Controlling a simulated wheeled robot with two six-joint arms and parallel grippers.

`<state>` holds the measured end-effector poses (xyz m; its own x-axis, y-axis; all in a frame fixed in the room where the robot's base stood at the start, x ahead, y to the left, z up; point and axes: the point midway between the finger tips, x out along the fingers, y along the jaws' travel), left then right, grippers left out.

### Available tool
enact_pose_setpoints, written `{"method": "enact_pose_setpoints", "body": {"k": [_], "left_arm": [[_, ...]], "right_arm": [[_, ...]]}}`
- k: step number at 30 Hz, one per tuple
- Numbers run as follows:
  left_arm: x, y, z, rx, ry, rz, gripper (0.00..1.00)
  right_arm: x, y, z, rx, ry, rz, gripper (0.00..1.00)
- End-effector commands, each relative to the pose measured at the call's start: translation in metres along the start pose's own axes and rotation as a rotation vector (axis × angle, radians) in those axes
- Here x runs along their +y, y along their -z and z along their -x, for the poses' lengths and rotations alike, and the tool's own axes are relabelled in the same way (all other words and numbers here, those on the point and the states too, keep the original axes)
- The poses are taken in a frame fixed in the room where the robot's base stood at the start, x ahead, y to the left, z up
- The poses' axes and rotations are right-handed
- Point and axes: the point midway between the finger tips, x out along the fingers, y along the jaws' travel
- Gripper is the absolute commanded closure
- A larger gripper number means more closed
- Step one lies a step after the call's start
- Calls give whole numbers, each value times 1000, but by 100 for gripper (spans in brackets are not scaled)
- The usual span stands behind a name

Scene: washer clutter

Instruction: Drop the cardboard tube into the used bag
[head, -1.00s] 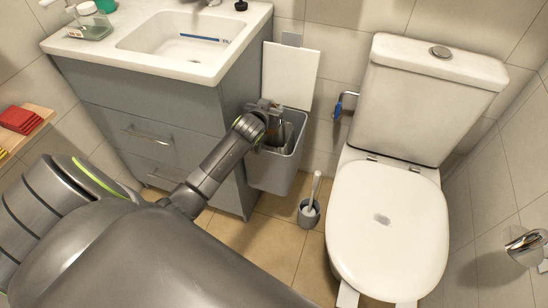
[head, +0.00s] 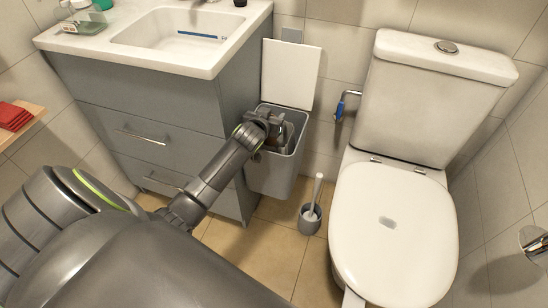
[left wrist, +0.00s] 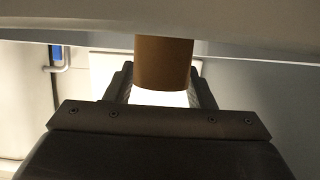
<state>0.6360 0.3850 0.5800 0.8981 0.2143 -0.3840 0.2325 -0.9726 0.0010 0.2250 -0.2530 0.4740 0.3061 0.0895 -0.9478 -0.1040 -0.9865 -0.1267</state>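My left gripper (head: 280,130) is at the mouth of a grey bin (head: 272,178) with a raised white lid, beside the vanity. In the left wrist view a brown cardboard tube (left wrist: 164,64) stands between the two fingers of my left gripper (left wrist: 164,80), which sit close against its sides. The tube's upper part is hidden behind a pale grey edge. In the head view the gripper covers most of the tube. I cannot make out the used bag as a separate thing; the bin's inside is largely hidden. My right gripper is in neither view.
The grey vanity (head: 160,105) with its white basin stands left of the bin. A toilet brush in its holder (head: 310,217) is on the floor to the right, before the toilet (head: 393,230). A blue-handled item (head: 340,108) hangs on the wall.

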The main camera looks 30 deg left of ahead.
Motion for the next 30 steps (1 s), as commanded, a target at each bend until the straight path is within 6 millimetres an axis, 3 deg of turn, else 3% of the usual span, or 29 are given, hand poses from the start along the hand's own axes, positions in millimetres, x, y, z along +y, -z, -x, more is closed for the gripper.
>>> {"method": "enact_pose_setpoints", "body": {"k": [1, 4, 16, 20, 30], "left_arm": [[0, 0, 0, 0, 0, 0, 44], [0, 0, 0, 0, 0, 0, 32], [0, 0, 7, -1, 0, 0, 32], [0, 1, 25, 0, -1, 0, 32], [0, 2, 93, 0, -1, 1, 32]], "right_arm": [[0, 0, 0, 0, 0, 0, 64], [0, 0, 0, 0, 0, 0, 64], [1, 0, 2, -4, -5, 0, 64], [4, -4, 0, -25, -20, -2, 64], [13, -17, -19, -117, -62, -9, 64]]}}
